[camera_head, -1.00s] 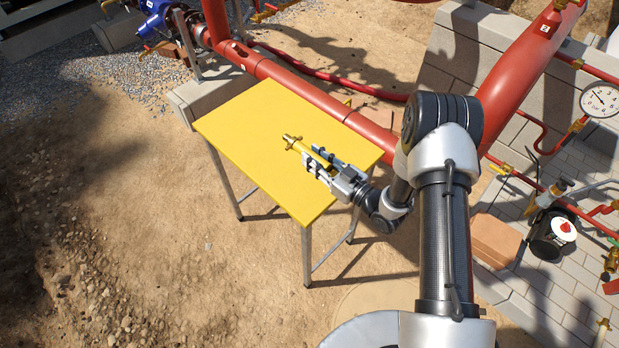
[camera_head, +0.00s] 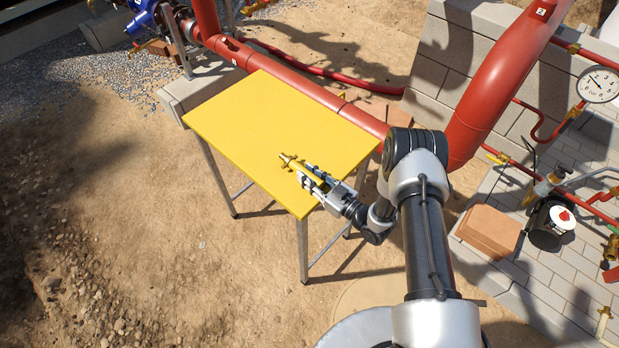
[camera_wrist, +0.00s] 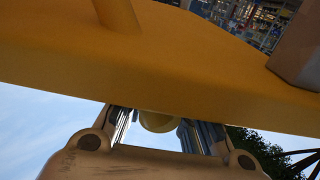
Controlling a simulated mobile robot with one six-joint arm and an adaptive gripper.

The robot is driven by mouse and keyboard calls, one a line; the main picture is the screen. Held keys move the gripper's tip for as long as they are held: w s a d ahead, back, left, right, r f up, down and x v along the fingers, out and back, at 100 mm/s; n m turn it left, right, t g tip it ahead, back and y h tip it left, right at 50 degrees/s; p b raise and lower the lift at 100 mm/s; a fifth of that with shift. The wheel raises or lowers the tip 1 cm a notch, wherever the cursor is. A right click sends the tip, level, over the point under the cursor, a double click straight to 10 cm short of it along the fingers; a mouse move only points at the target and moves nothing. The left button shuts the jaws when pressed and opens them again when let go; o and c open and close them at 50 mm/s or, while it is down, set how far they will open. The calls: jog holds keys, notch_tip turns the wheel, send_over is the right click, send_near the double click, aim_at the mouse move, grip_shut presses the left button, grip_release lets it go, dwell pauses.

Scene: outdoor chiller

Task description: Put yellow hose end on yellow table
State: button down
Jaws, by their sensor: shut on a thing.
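The yellow hose end (camera_head: 291,162), with a brass fitting at its tip, is held in my gripper (camera_head: 312,181). My gripper is shut on it over the front right part of the yellow table (camera_head: 250,115). The hose end points up and left in the head view. I cannot tell whether it touches the tabletop. In the wrist view, a rounded yellow piece (camera_wrist: 158,122) shows between the fingers. A broad orange-yellow surface above it is too close to identify surely.
The rest of the tabletop is bare. A thick red pipe (camera_head: 300,90) runs along the table's back edge. A block wall (camera_head: 480,45), a gauge (camera_head: 597,84) and a brick-coloured block (camera_head: 487,230) are to the right. Open dirt lies to the left.

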jog(key=shift+f, duration=0.2)
jog(key=shift+s+f+b, duration=0.3)
jog(key=shift+f+b, duration=0.35)
jog(key=shift+b, duration=0.05)
jog(key=c, duration=1.5)
grip_release()
jog(key=shift+d, duration=0.1)
jog(key=shift+o, duration=0.5)
jog(key=shift+r, duration=0.1)
jog(key=shift+o, duration=0.2)
jog(key=shift+r+p, duration=0.35)
jog(key=shift+p, duration=0.25)
jog(key=shift+d+r+p, duration=0.1)
jog(key=shift+d+p, duration=0.2)
jog(key=p+v, duration=0.1)
jog(key=v, duration=1)
jog(key=shift+p, duration=0.35)
jog(key=shift+r, duration=0.2)
